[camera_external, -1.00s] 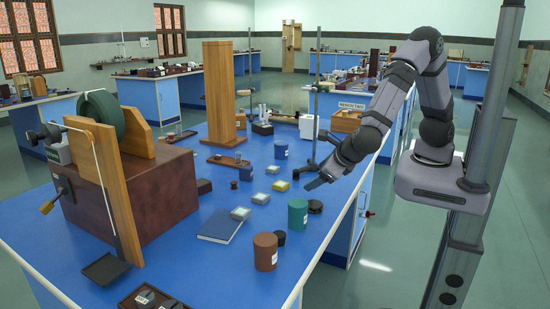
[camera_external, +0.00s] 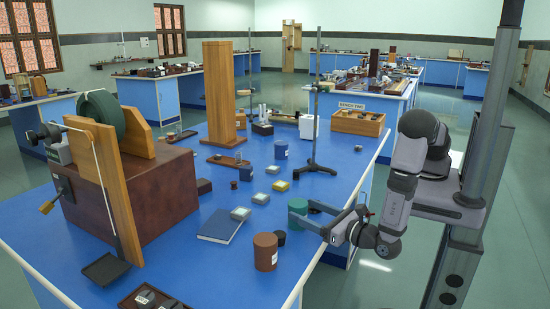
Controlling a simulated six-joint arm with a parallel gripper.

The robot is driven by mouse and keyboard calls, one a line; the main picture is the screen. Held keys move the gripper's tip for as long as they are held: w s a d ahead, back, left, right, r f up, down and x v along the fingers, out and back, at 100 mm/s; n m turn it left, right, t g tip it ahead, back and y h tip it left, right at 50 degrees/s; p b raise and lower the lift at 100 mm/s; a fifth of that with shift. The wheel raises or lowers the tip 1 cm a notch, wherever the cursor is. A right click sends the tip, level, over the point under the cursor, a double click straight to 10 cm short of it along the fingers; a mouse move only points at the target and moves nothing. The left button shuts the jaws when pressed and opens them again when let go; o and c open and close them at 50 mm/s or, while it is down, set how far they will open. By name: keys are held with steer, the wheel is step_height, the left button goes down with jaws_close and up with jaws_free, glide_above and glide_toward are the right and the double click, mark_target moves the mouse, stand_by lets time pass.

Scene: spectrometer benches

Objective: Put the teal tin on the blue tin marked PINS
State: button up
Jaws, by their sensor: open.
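The teal tin (camera_external: 298,206) stands near the right edge of the blue bench, largely hidden by my gripper. My gripper (camera_external: 299,213) is open, reaching in low from the right, with its fingers at the tin and apparently on either side of it. I cannot tell whether they touch it. The blue tin (camera_external: 281,150) stands upright farther back on the bench, with a pale label too small to read. Its top looks clear.
A brown tin (camera_external: 265,252) stands in front of my gripper, with a dark round piece beside it. A retort stand (camera_external: 315,130) rises just right of the blue tin. A blue book (camera_external: 220,226) and small pale dishes lie to the left.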

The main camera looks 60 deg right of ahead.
mark_target(289, 204)
steer(key=shift+f, duration=0.35)
steer(key=shift+p+x, duration=0.65)
steer(key=shift+x, duration=0.8)
steer(key=shift+p+x, duration=0.85)
steer(key=shift+x, duration=1.4)
steer(key=c, duration=1.3)
steer(key=shift+r, duration=0.2)
steer(key=shift+r+b, duration=0.65)
steer(key=shift+r, duration=4.15)
